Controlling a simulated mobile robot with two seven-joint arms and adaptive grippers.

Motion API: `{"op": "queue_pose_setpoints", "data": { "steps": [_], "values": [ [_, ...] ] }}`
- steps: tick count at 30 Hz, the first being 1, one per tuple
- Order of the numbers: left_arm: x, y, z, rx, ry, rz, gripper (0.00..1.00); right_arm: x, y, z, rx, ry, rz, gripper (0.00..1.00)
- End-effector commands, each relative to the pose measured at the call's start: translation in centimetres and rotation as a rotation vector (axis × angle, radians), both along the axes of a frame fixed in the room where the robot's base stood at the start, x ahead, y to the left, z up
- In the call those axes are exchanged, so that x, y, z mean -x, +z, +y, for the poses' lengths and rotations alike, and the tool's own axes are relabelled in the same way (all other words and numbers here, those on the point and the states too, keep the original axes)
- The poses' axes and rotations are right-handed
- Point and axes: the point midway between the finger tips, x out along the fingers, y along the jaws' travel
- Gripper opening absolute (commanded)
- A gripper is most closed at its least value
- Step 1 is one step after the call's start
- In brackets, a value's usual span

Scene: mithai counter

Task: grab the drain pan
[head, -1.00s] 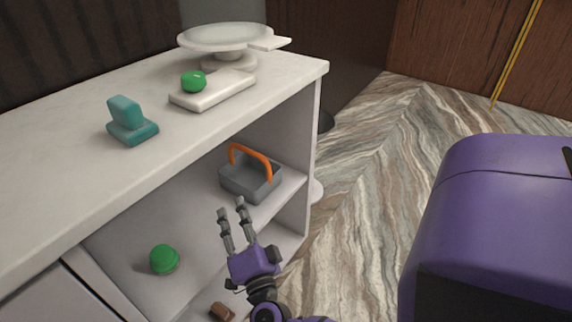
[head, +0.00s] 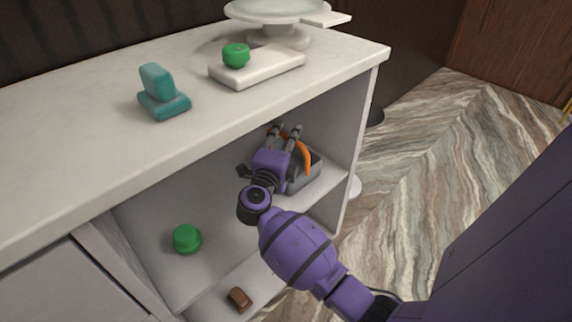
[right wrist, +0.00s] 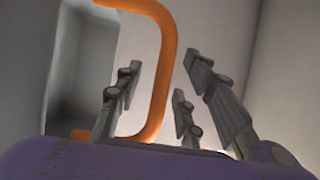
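The drain pan (head: 309,173) is a grey tray with an orange arched handle (head: 304,152). It sits on the upper shelf inside the counter, partly hidden behind my right gripper (head: 286,131). That gripper reaches into the shelf at the handle, with its fingers apart. In the right wrist view, the orange handle (right wrist: 168,40) passes between the spread fingers of the gripper (right wrist: 158,78). Whether any finger touches the handle is unclear. My left gripper is not in view.
A green round item (head: 187,238) is on the same shelf, and a brown block (head: 239,298) lies lower down. The countertop (head: 95,125) above holds a teal object (head: 162,95), a white slab (head: 262,70) with a green item, and a stand (head: 279,35). The shelf's side wall is close right.

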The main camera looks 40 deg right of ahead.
Motion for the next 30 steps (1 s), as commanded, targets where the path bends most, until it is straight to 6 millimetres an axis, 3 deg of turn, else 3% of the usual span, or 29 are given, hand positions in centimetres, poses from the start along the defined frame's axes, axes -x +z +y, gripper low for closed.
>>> {"op": "queue_pose_setpoints", "data": {
  "steps": [8,17,30],
  "values": [
    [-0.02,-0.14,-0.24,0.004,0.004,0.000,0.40,-0.30,0.11,-0.44,0.000,0.001,-0.001,0.36],
    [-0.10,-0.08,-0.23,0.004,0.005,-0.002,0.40,-0.28,0.09,-0.41,0.001,0.001,-0.001,0.00],
    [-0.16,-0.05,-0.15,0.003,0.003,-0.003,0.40,-0.28,0.11,-0.41,0.001,0.001,-0.001,0.00]
  ]
}}
